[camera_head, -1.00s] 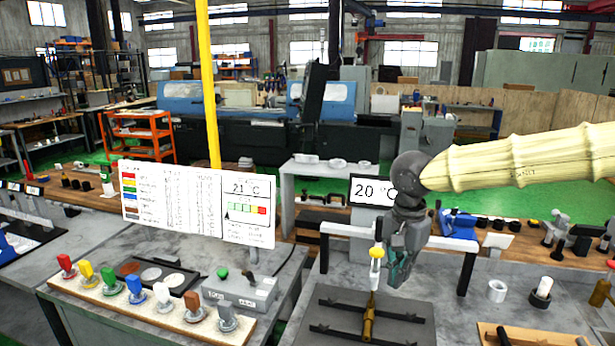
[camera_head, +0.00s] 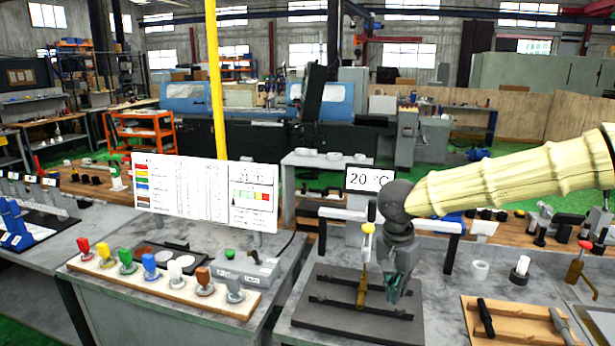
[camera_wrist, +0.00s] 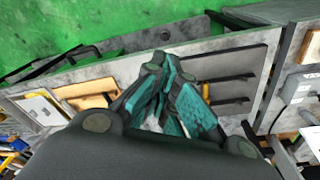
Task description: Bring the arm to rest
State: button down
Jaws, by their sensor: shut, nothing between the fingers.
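My arm reaches in from the right in the head view, its links in a pale ribbed cover. My gripper (camera_head: 392,290) hangs fingers-down over the dark plate (camera_head: 330,325) on the grey bench. In the wrist view its teal-padded fingers (camera_wrist: 160,112) are together, with nothing held. Whether the fingers touch the plate cannot be told.
A board of coloured-handled stamps (camera_head: 165,280) and a grey box with a green button (camera_head: 247,268) lie to the left. A white chart panel (camera_head: 205,192) stands behind them. A wooden tray (camera_head: 515,322), a white ring (camera_head: 480,270) and a brass tool (camera_head: 578,268) are on the right.

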jog(key=s+d+f+n+t+h+b, duration=0.2)
jog(key=s+f+b, duration=0.15)
jog(key=f, duration=1.45)
jog(key=s+d+f+n+t+h+b, duration=0.1)
jog(key=s+d+f+n+b, duration=0.2)
jog(key=f, duration=1.4)
jog(key=s+a+f+n+y+b, duration=0.2)
jog(key=s+a+f+y+b, duration=0.1)
jog(key=s+f, duration=1.25)
jog(key=s+f+n+g+y+b, duration=0.1)
jog(key=s+f+n+g+b, duration=0.1)
jog(key=s, duration=1.3)
jog(key=shift+d+f+g, duration=0.35)
jog(key=shift+f+g, duration=0.35)
jog(key=shift+f, duration=0.25)
